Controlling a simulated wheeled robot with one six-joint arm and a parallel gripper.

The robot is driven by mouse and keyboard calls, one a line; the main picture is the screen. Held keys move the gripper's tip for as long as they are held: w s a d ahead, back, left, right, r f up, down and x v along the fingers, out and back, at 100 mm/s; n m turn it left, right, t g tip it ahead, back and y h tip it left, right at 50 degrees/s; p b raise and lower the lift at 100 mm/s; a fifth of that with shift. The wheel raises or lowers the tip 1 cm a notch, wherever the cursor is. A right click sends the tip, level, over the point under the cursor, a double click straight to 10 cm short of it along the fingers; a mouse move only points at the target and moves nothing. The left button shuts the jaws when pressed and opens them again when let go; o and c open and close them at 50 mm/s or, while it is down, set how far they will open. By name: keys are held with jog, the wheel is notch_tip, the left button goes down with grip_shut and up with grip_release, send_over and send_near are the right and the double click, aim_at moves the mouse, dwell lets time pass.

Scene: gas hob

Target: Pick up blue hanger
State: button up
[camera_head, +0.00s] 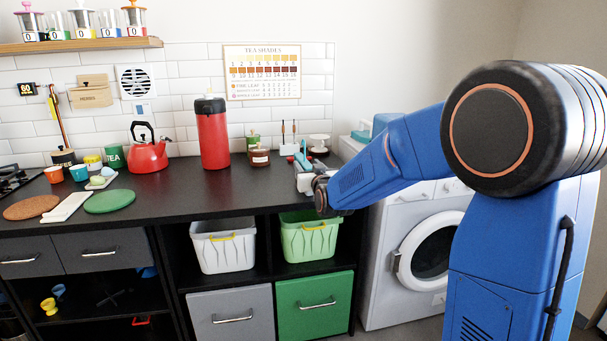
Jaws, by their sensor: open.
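I cannot make out a blue hanger for certain. A small teal-blue piece (304,147) shows just beyond the end of my arm, too small to identify. My gripper (302,168) is over the right end of the dark counter (230,190), close to that piece. It is open, but its fingers are tiny in this view. I cannot tell whether it touches anything. My blue arm hides part of the area to the right.
A brown jar (260,158) and a red flask (212,135) stand left of my gripper. A red kettle (148,155) is farther left. A white bin (222,250) and a green bin (310,238) sit below. A washing machine (385,285) stands right.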

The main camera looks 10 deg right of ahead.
aim_at(303, 163)
jog(key=shift+w+a+f, duration=0.1)
jog(key=shift+w+f, duration=0.1)
jog(key=shift+w, duration=0.7)
jog(key=shift+w+f, duration=0.15)
jog(key=shift+w, duration=0.8)
jog(key=shift+w+a+f, duration=0.1)
jog(key=shift+w+f, duration=0.1)
jog(key=shift+w, duration=0.7)
jog(key=c, duration=1.2)
